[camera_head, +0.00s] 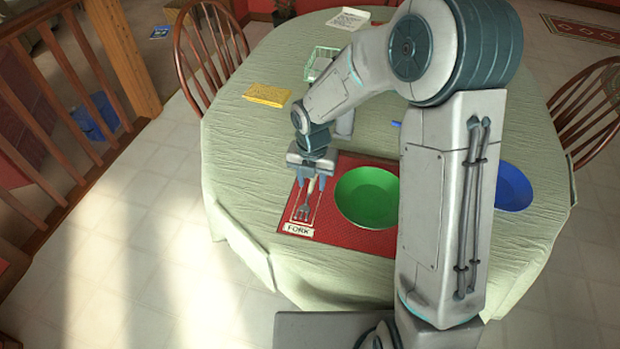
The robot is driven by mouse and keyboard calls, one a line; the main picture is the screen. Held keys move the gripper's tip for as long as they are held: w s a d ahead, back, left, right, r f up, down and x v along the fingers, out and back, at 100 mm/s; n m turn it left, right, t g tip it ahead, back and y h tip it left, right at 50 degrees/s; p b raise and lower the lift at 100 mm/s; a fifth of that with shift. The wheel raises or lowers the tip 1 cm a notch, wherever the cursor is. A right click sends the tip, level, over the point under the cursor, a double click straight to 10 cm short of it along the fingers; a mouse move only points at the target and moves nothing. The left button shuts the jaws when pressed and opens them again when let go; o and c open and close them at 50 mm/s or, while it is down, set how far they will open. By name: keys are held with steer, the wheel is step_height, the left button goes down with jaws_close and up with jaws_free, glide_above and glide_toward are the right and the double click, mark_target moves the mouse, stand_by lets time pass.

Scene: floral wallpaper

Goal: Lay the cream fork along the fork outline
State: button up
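A red placemat (350,233) lies on the table with a pale fork outline and a label reading FORK (299,229) at its left side. A fork (306,208) with greyish tines and a paler handle shows inside the outline area. Its tines point toward the label and it looks slightly tilted against the outline. My gripper (312,182) is over the handle end of the fork, pointing down. Its two fingers stand apart, one on each side of the handle, with gaps showing. The top of the handle is hidden by my gripper.
A green plate (367,196) sits on the mat just right of the fork. A blue bowl (513,187) is at the right, partly behind my arm. A yellow cloth (267,95), a green basket (318,62) and a paper (348,19) lie farther back. The tablecloth left of the mat is clear.

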mark_target(312, 183)
step_height(312, 183, up, 12)
steer(key=p, duration=0.2)
steer(key=s+d+r+m, duration=0.2)
steer(key=s+d+m, duration=0.3)
steer(key=m, duration=0.6)
steer(key=s+d+r+m+t, duration=0.1)
steer(key=s+d+r+m, duration=0.1)
steer(key=s+d+m, duration=0.2)
steer(key=s+d+r+m+t, duration=0.1)
steer(key=s+d+m, duration=0.4)
steer(key=m, duration=1.3)
steer(key=s+r, duration=0.1)
steer(key=s, duration=0.3)
steer(key=shift+d+r, duration=0.25)
steer(key=shift+d, duration=0.1)
